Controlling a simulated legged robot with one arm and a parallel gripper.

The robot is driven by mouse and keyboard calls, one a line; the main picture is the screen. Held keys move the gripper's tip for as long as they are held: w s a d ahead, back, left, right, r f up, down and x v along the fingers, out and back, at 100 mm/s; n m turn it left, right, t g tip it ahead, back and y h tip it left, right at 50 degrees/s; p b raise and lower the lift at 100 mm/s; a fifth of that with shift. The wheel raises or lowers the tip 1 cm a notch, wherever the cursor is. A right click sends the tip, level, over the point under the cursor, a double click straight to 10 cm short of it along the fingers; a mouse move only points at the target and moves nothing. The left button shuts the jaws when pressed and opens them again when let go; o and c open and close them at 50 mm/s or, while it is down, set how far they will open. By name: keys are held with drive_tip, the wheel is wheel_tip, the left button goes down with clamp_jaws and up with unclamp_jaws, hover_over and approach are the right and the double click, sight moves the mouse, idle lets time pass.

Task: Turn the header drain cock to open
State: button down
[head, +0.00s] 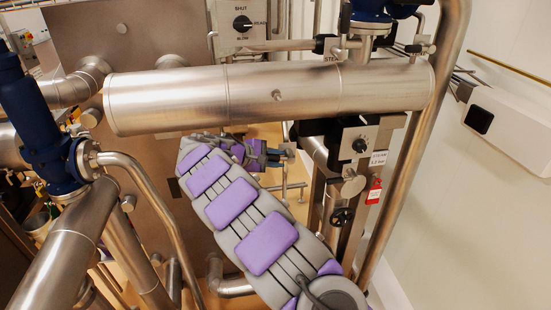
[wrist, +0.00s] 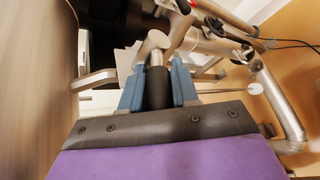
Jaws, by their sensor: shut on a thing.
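The header, a wide brushed-steel cylinder (head: 180,100), runs across the head view above my arm. My gripper (head: 279,157) is just below it, at the end of my grey and purple arm. In the wrist view my gripper (wrist: 157,85) has its two blue fingers on either side of a black grip (wrist: 156,90) and is shut on it. The grip continues into a bent silver lever (wrist: 155,45), which appears to be the drain cock handle. In the head view the cock is mostly hidden by my gripper. I cannot tell whether its valve is open or closed.
A selector switch box (head: 243,22) is above the header. Steel pipes crowd the left, and a vertical pipe (head: 415,150) stands at right.

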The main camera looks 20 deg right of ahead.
drive_tip(key=shift+r+y+p, duration=0.55)
drive_tip(key=shift+r+y, duration=0.05)
drive_tip(key=shift+y, duration=0.3)
drive_tip(key=y+p, duration=0.1)
drive_tip(key=y, duration=0.1)
drive_tip(key=r+m+y+p, duration=0.1)
drive_tip(key=p, duration=0.1)
drive_tip(key=shift+s+d+r+y, duration=0.1)
drive_tip(key=shift+s+d+y, duration=0.05)
drive_tip(key=shift+d+y, duration=0.25)
drive_tip(key=shift+d+r+t+y+p, duration=0.25)
drive_tip(key=shift+t+y+p, duration=0.25)
drive_tip(key=shift+y, duration=0.3)
drive_tip(key=shift+f, duration=0.1)
drive_tip(key=c, duration=1.2)
unclamp_jaws()
drive_tip(key=b+v, duration=0.2)
drive_tip(key=v, duration=1.5)
drive_tip(key=shift+r, duration=0.25)
